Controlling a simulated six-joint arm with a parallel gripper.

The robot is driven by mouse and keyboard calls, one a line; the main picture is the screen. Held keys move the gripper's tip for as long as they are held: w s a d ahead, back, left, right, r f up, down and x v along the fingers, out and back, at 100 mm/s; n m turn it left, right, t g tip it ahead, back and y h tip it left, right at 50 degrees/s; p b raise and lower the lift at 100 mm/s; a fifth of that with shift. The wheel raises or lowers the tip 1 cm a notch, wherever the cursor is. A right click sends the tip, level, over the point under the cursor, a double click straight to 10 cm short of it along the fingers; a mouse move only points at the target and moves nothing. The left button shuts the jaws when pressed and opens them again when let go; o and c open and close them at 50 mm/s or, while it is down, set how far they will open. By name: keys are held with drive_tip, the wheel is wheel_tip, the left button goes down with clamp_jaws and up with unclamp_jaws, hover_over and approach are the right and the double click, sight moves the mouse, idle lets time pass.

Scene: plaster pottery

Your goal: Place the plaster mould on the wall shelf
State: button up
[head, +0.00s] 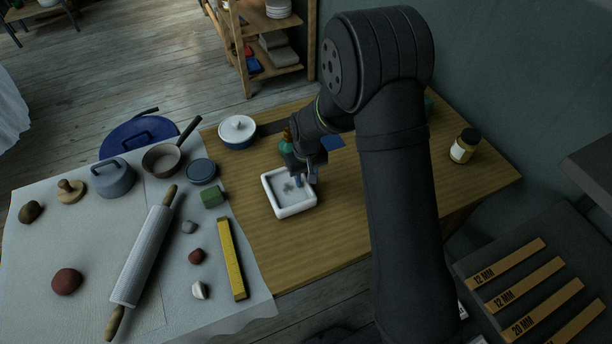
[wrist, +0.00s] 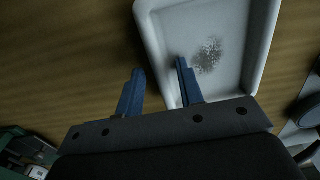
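The plaster mould is probably the white, square, shallow tray (head: 297,212) on the wooden table, with a speckled grey patch on its floor. My gripper (head: 303,181) is at the tray's far right part in the head view. In the wrist view, its two blue fingers (wrist: 160,68) are apart, with the tray's near left wall (wrist: 152,35) seen between them. One finger shows outside the tray and the other over its inside. Whether they touch the wall is unclear. A dark grey ledge (head: 590,165) at the right edge may be the wall shelf.
A yellow bar (head: 231,260), green block (head: 212,196) and rolling pin (head: 145,255) lie left of the tray. A lidded white-and-blue pot (head: 237,130) stands behind. A jar (head: 464,146) stands right. Slats marked in MM (head: 530,310) lie at the lower right.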

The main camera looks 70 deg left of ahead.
wheel_tip(320, 180, up, 12)
drive_tip(key=shift+f, duration=0.15)
drive_tip(key=shift+o, duration=0.8)
drive_tip(key=shift+r, duration=0.3)
